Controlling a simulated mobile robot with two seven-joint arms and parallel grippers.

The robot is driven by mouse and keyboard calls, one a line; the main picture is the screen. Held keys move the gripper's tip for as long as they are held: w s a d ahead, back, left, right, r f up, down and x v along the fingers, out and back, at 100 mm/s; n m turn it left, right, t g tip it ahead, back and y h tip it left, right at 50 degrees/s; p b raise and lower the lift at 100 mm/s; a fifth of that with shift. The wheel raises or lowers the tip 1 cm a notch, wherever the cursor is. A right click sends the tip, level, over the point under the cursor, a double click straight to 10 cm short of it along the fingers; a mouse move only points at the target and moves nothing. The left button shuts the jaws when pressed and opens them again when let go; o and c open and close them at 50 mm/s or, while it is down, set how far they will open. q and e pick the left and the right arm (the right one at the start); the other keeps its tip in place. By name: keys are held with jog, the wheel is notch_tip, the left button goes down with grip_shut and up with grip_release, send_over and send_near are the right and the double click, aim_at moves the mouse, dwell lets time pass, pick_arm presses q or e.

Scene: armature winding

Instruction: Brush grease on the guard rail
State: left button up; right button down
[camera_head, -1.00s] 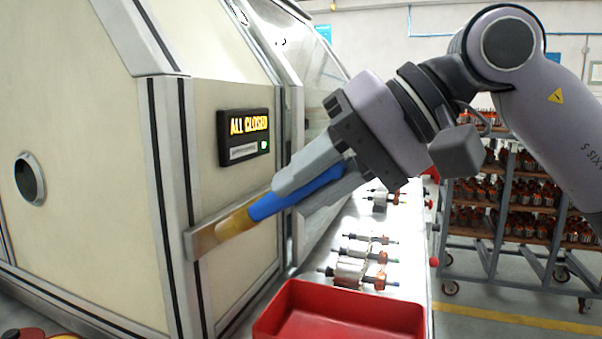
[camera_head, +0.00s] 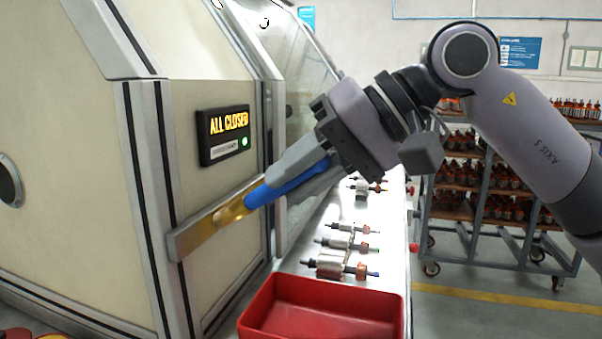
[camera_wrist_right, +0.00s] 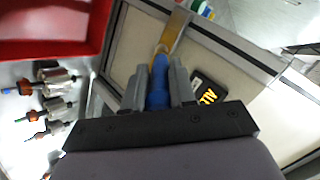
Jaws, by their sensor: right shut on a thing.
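My right gripper (camera_head: 292,180) is shut on a brush with a blue handle (camera_head: 285,186); the handle also shows between the fingers in the right wrist view (camera_wrist_right: 159,82). The brush's tan end (camera_head: 232,212) lies at the guard rail (camera_head: 190,240), a flat metal strip on the machine's side panel. The rail also shows at the top of the right wrist view (camera_wrist_right: 176,28). My left gripper is not in view.
A cream machine enclosure (camera_head: 60,200) fills the left, with a lit "ALL CLOSED" display (camera_head: 228,135) above the rail. A red bin (camera_head: 330,325) and several armatures (camera_head: 345,268) sit on the metal bench. A rack (camera_head: 480,190) of parts stands at the right.

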jog(key=s+b, duration=0.1)
jog(key=s, duration=0.1)
jog(key=s+a, duration=0.1)
jog(key=s, duration=0.1)
jog(key=s+a+b, duration=0.1)
jog(key=s, duration=0.1)
jog(key=shift+s+a+b, duration=0.1)
jog(key=shift+s+b, duration=0.25)
jog(key=shift+s, duration=0.05)
dwell(0.3)
jog(key=s+d+b, duration=0.1)
jog(key=d, duration=0.4)
jog(key=shift+s+d+b, duration=0.3)
jog(key=shift+s+d, duration=0.05)
jog(key=shift+d, duration=0.15)
jog(key=shift+s+d+b, duration=0.15)
jog(key=shift+s+d, duration=0.1)
jog(key=shift+d, duration=0.45)
jog(key=shift+s+d+b, duration=0.15)
jog(key=shift+s+d, duration=0.1)
jog(key=shift+d, duration=0.4)
